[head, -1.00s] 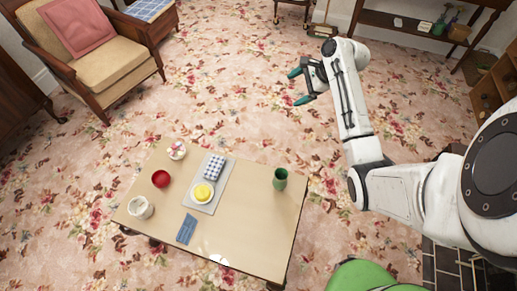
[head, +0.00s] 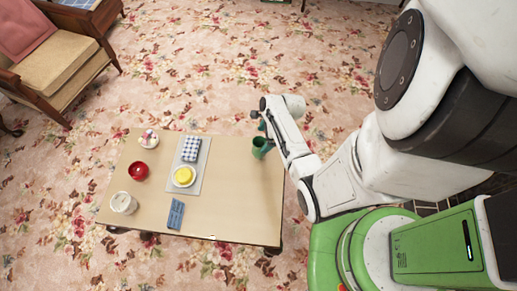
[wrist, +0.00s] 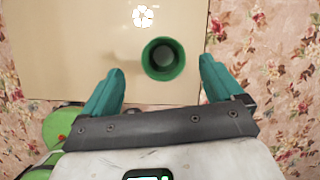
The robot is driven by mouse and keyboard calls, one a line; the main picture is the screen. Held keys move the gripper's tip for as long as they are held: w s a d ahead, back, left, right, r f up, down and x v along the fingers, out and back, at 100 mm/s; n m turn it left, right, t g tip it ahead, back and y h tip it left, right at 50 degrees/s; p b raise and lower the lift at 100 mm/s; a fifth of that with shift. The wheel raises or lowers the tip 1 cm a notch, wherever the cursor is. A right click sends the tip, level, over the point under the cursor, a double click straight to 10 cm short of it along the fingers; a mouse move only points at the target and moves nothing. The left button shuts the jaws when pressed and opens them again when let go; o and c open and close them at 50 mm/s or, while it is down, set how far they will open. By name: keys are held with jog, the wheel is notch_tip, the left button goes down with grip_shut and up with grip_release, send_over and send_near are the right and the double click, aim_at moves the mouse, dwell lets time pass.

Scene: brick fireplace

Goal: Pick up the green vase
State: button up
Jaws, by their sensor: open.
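The green vase (head: 258,150) stands upright near the right end of the low table (head: 235,215). In the wrist view I look down into the open mouth of the vase (wrist: 163,58). My gripper (wrist: 161,70) is open and empty, with one teal finger on each side of the view. The vase sits between the lines of the fingers, slightly beyond the tips, with gaps on both sides. In the head view my gripper (head: 261,127) is at the vase, and my arm partly hides that spot. The height between fingers and vase is hard to tell.
The table also holds a grey tray (head: 202,155) with a checked item (head: 191,149) and a yellow item (head: 183,175), a red bowl (head: 138,171), a white jar (head: 123,203), a small decorated cup (head: 149,139) and a blue card (head: 175,214). The tabletop between tray and vase is clear.

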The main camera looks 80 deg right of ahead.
aim_at(260, 142)
jog(key=shift+b+x, duration=0.45)
jog(key=shift+x, duration=2.2)
jog(key=shift+s+d, duration=0.15)
jog(key=shift+d, duration=0.05)
jog(key=shift+c, duration=0.2)
jog(key=c, duration=1.6)
